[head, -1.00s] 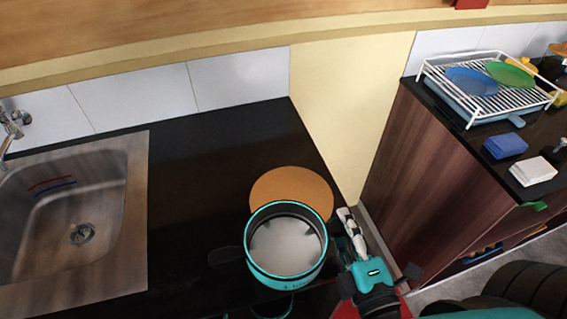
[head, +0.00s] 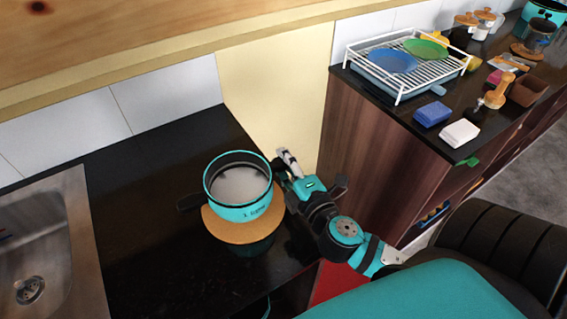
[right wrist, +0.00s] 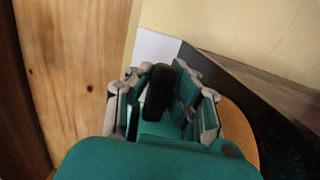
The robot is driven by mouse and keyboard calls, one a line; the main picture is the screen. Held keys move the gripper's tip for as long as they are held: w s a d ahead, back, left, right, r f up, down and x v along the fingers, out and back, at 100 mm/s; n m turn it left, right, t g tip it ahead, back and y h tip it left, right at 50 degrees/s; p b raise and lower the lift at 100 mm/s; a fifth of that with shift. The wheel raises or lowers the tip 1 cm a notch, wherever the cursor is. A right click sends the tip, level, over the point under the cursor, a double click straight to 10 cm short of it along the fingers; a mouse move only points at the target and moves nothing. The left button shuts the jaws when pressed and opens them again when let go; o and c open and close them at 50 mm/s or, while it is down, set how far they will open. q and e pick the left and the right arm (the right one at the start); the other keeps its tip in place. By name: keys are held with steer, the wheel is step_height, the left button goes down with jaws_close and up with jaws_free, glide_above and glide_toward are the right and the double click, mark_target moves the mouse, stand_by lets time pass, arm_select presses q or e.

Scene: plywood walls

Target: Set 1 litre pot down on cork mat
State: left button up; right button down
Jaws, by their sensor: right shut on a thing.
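Mat shows in front of the pot. I cannot tell whether the pot touches it. My right gripper (head: 285,172) is at the pot's right side. In the right wrist view my right gripper (right wrist: 160,100) is shut on the pot's black handle (right wrist: 158,90), and the mat (right wrist: 238,130) shows at the right. My left gripper is not in view.
A steel sink (head: 60,240) is set in the black counter (head: 140,190) at the left. A cream panel (head: 275,95) stands behind the pot. A brown cabinet (head: 370,140) at the right carries a white dish rack (head: 400,80), a blue block (head: 433,114) and a white block (head: 460,133).

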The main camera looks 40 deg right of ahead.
steer(key=shift+w+d+f, duration=0.1)
steer(key=shift+w+d, duration=0.1)
steer(key=shift+w, duration=0.35)
step_height(320, 180, down, 3)
steer(key=shift+f+b, duration=0.15)
steer(key=shift+b, duration=0.2)
steer(key=c, duration=1.2)
jaws_free()
steer(key=shift+s+f, duration=0.1)
steer(key=shift+s, duration=0.05)
steer(key=shift+c, duration=0.2)
steer(key=s+b, duration=0.1)
steer(key=s, duration=0.2)
steer(key=s+a+b, duration=0.1)
steer(key=s+b, duration=0.1)
steer(key=s, duration=0.2)
steer(key=s+b, duration=0.1)
steer(key=s, duration=0.2)
steer(key=shift+s+a+b, duration=0.2)
steer(key=shift+s+b, duration=0.1)
steer(key=shift+b, duration=0.1)
steer(key=shift+s+a, duration=0.1)
steer(key=shift+s, duration=0.55)
